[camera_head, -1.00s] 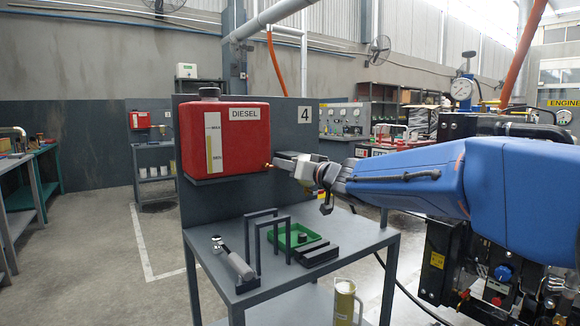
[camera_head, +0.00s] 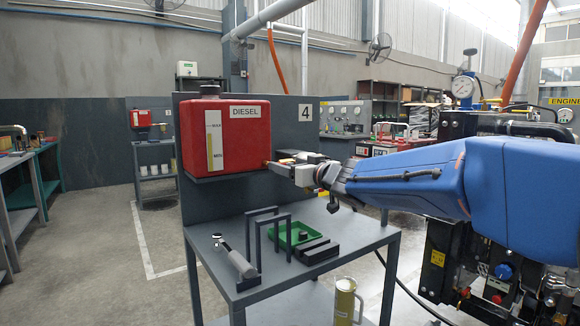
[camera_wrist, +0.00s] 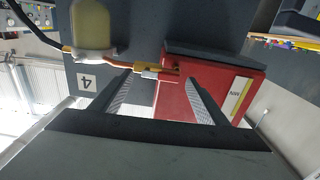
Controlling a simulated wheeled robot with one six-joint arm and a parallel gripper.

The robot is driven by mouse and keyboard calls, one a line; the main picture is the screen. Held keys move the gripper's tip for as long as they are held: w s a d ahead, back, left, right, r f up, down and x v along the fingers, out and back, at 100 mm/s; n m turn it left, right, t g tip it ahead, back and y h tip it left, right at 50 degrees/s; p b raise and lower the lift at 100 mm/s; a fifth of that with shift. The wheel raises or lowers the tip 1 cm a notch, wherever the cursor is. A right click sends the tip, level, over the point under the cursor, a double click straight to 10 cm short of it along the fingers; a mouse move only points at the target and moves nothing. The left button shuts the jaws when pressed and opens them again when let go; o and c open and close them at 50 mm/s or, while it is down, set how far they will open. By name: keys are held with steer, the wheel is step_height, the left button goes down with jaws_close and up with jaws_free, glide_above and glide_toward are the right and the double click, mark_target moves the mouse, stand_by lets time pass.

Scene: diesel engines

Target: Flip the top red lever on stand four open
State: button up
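The red diesel tank (camera_head: 228,137) sits on a shelf on the grey panel marked 4 (camera_head: 305,113). A small brass and red valve fitting (camera_wrist: 158,70) sits at the tank's lower corner, with a hose running from it in the wrist view. I cannot clearly separate the red lever from the fitting. My gripper (camera_head: 277,163) is at that corner. In the wrist view my gripper (camera_wrist: 158,78) is open, its two fingers pointing toward the fitting, which appears in line with the gap at the fingertips. Whether they touch it I cannot tell.
Below is a grey table (camera_head: 262,293) with a green tray (camera_head: 292,236), black handles and a hammer-like tool (camera_head: 238,262). A yellowish jug (camera_head: 345,302) stands lower down. The engine (camera_head: 480,250) is at the right, close to my arm.

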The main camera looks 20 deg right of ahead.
steer(key=v, duration=1.7)
steer(key=shift+s, duration=0.2)
steer(key=shift+d, duration=0.1)
steer(key=s+d+f+m+g+h, duration=0.25)
steer(key=s+d+f+h, duration=0.2)
steer(key=f, duration=0.35)
steer(key=s+d+f+m+g+h, duration=0.2)
steer(key=s+d+f+m+h, duration=0.25)
steer(key=f, duration=0.25)
steer(key=s+a+f+n+g+y, duration=0.1)
steer(key=s+a+f+g, duration=0.3)
steer(key=s+f, duration=0.4)
steer(key=s+a+f+n+g+y, duration=0.2)
steer(key=s+a+f+g, duration=0.2)
steer(key=s+f, duration=0.4)
steer(key=shift+a+f, duration=0.4)
steer(key=shift+a, duration=0.45)
